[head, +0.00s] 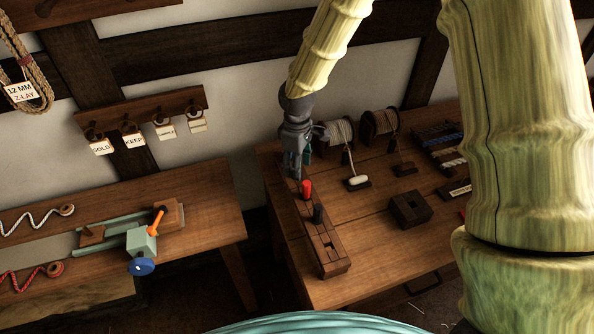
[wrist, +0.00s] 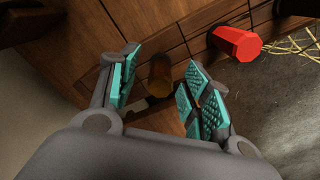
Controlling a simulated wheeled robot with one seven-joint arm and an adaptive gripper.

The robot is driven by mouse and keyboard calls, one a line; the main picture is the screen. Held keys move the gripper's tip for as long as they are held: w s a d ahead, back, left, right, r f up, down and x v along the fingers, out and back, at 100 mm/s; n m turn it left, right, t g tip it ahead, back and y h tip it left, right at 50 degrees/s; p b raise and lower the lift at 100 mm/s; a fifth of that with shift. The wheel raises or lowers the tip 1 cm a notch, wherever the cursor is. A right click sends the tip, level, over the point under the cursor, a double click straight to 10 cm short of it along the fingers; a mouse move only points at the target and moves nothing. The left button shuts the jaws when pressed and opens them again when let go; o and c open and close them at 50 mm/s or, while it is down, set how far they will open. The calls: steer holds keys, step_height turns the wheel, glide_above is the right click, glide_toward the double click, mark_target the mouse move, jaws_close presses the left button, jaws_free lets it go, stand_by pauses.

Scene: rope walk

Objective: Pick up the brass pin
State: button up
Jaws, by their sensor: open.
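The brass pin (wrist: 159,75) shows in the wrist view as a dim gold-brown upright shape between my finger pads. In the head view I cannot make it out behind my gripper (head: 297,168). My gripper, also in the wrist view (wrist: 160,84), is open, with one teal pad on each side of the pin and a visible gap to each. It points down over the far end of a long dark wooden rack (head: 328,248). I cannot tell how far down the pads reach along the pin.
A red peg (head: 306,189) stands close by in the rack, also in the wrist view (wrist: 237,42). A dark peg (head: 318,214) stands nearer. A dark square block (head: 408,208) and rope reels (head: 379,123) are to the right.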

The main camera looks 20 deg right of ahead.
jaws_close()
steer(key=shift+r, duration=0.15)
step_height(320, 180, up, 8)
steer(key=b, duration=0.2)
steer(key=shift+r+b, duration=0.25)
steer(key=shift+b, duration=0.1)
steer(key=shift+r+p, duration=0.4)
steer(key=shift+r, duration=0.4)
